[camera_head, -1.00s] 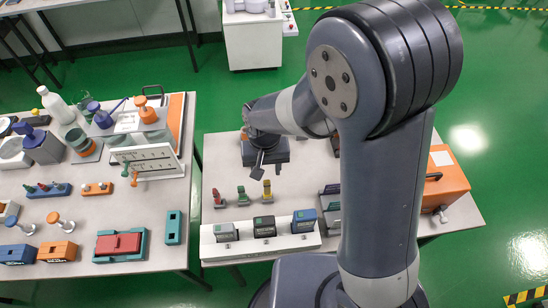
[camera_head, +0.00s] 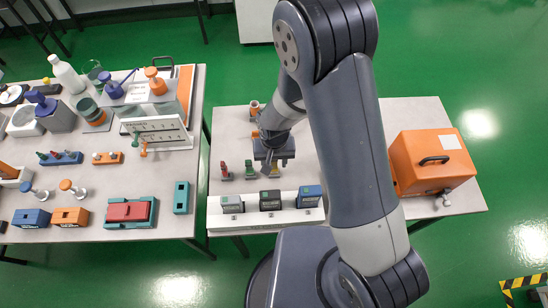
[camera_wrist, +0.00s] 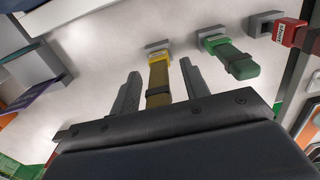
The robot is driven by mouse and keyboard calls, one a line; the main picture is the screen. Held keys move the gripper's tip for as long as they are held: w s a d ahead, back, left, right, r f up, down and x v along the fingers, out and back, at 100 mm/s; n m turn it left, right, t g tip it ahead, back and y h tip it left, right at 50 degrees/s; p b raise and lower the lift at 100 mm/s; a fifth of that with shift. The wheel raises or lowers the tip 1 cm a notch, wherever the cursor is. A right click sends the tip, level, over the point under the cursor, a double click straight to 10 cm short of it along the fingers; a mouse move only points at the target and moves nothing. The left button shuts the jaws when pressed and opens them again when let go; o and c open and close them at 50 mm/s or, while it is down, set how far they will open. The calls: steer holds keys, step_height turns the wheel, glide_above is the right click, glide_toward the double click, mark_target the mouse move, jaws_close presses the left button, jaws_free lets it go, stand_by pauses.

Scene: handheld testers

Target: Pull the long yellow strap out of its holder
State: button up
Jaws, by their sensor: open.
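The yellow strap (camera_wrist: 158,76) stands out of a small grey holder (camera_wrist: 158,48) in the wrist view, with a dark band around it. My gripper (camera_wrist: 160,72) is open, with one finger on each side of the yellow strap and a visible gap to each. The strap's near end is hidden behind the gripper's palm. In the head view, my gripper (camera_head: 273,168) is over the strap and mostly hides it. A shorter green strap (camera_wrist: 230,58) and a red strap (camera_wrist: 290,32) sit in their own holders to the right in the wrist view.
In the head view, a white stand (camera_head: 252,217) with several small boxes lies in front of the straps. An orange case (camera_head: 430,160) stands at the right of the table. A second table (camera_head: 100,185) at the left is crowded with tools.

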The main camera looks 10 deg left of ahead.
jaws_close()
stand_by(0.7)
